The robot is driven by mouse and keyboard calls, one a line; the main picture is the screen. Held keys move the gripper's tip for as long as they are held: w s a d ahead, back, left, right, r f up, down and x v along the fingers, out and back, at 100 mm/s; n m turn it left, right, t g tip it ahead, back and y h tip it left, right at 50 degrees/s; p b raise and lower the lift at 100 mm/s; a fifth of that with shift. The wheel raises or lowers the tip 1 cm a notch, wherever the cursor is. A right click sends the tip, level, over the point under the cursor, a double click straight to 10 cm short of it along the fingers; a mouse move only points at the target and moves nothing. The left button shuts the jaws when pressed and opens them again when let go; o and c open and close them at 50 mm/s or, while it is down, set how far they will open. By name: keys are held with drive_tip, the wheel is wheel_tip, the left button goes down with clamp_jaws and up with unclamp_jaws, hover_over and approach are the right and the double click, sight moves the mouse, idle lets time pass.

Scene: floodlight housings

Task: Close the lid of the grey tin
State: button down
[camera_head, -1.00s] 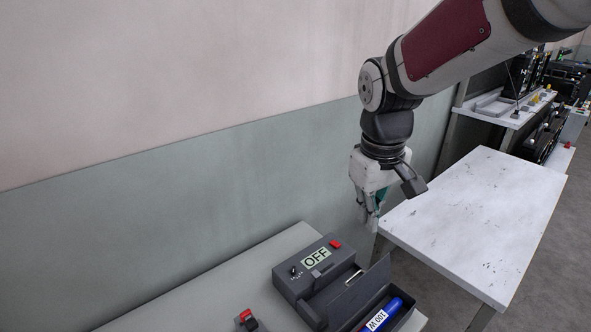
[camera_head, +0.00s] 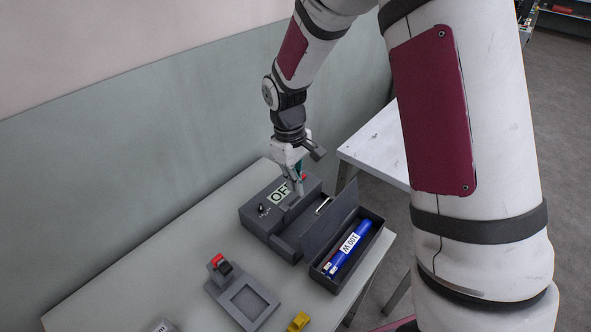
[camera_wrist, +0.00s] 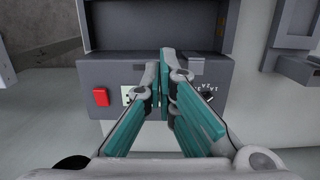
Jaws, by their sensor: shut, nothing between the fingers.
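The grey tin (camera_head: 371,239) is a long dark grey box at the right end of the table in the head view. Its lid (camera_head: 334,218) stands raised along the side toward the grey housing, so the tin is open. A blue tube labelled 100 W (camera_head: 347,252) lies inside. My gripper (camera_head: 299,193) is shut and empty, pointing down over the housing with the OFF display, to the left of and behind the raised lid. In the wrist view its closed fingers (camera_wrist: 163,62) overlap the housing's panel. I cannot tell whether they touch it.
The grey housing (camera_head: 255,222) with a display, knob and red button stands beside the tin. A grey fixture with a red-topped part (camera_head: 243,299) and a yellow piece (camera_head: 299,321) are at the front. The table's left part is clear. A white table (camera_head: 372,150) stands behind.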

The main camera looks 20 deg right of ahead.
sight(328, 216)
drive_tip(key=s, duration=0.1)
drive_tip(key=s+d+f+p, duration=0.1)
drive_tip(key=s+d+f, duration=0.1)
drive_tip(key=shift+s+d, duration=0.15)
drive_tip(key=shift+s, duration=0.05)
drive_tip(key=shift+r, duration=0.15)
idle(0.4)
